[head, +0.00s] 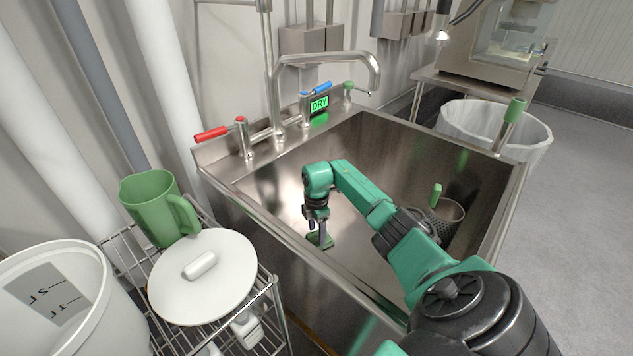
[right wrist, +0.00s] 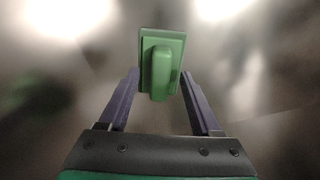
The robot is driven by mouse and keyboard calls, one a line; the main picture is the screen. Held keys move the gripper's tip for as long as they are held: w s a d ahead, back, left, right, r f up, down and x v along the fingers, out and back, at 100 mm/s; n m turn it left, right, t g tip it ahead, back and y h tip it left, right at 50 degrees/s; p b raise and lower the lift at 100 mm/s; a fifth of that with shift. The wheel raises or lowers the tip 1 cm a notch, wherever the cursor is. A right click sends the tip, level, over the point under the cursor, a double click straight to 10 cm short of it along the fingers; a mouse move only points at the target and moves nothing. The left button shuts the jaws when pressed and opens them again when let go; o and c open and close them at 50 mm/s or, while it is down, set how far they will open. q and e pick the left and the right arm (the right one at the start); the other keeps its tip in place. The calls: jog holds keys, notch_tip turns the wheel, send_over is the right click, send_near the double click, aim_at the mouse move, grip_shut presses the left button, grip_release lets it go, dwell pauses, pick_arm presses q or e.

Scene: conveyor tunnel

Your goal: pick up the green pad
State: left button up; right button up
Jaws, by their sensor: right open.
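The green pad (head: 322,240) lies on the floor of the steel sink in the head view. In the right wrist view the green pad (right wrist: 162,62) shows as a flat rectangular plate with a raised rounded handle. My right gripper (head: 314,222) points down into the sink just over the pad and hides part of it. In the right wrist view my right gripper (right wrist: 160,88) is open, with one dark finger on each side of the pad's handle. The fingers look apart from the handle. My left gripper is not in view.
The steel sink (head: 365,290) has a faucet (head: 325,58) at its back. A mesh cup (head: 446,212) with a green-handled item stands at the sink's right side. Left of the sink, a wire rack (head: 262,300) holds a green pitcher (head: 152,205) and a white lid (head: 203,290).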

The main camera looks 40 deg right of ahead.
aim_at(317, 232)
jog(key=shift+r, duration=0.1)
grip_shut()
jog(key=shift+r, duration=0.1)
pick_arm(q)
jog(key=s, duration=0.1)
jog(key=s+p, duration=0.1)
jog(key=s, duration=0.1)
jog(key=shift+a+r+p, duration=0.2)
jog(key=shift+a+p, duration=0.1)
pick_arm(e)
notch_tip(317, 232, up, 10)
dwell(1.4)
